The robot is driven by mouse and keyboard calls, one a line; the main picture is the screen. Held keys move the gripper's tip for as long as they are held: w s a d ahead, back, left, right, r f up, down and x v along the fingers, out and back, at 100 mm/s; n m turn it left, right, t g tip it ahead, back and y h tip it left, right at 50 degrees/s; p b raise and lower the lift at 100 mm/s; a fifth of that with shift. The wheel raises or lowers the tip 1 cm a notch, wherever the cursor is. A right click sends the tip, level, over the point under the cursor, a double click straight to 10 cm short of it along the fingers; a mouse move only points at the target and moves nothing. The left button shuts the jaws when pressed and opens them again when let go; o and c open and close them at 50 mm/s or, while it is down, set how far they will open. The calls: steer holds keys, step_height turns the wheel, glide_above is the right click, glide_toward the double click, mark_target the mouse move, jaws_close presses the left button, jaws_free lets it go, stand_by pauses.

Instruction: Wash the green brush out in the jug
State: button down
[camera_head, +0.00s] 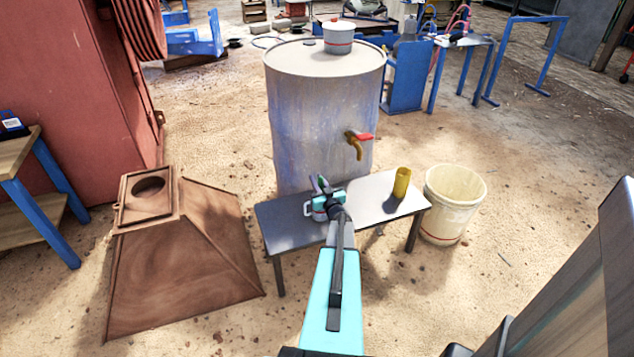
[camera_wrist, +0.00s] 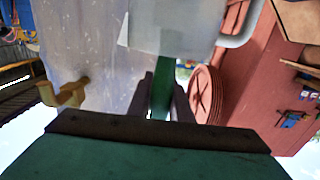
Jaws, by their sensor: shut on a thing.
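The green brush shows in the wrist view (camera_wrist: 162,88) between the two dark fingers of my gripper (camera_wrist: 160,95), which is shut on it. That view is upside down. The brush runs to the rim of a pale jug (camera_wrist: 185,28) and its far end is hidden there; I cannot tell how deep it reaches. In the head view the small pale jug (camera_head: 319,214) with a reddish band stands at the left part of the metal bench (camera_head: 370,202). My gripper (camera_head: 322,187) is right at it, and my teal arm partly covers it.
A large drum (camera_head: 322,120) with a red-handled tap (camera_head: 355,143) stands behind the bench. A yellow cup (camera_head: 401,183) is on the bench's right end. A cream bucket (camera_head: 452,205) stands to the right, a rusty hopper (camera_head: 180,255) to the left.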

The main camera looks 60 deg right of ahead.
step_height(320, 180, up, 10)
steer(key=p, duration=0.6)
stand_by(0.9)
stand_by(0.8)
step_height(320, 180, up, 5)
steer(key=p, duration=0.3)
stand_by(0.4)
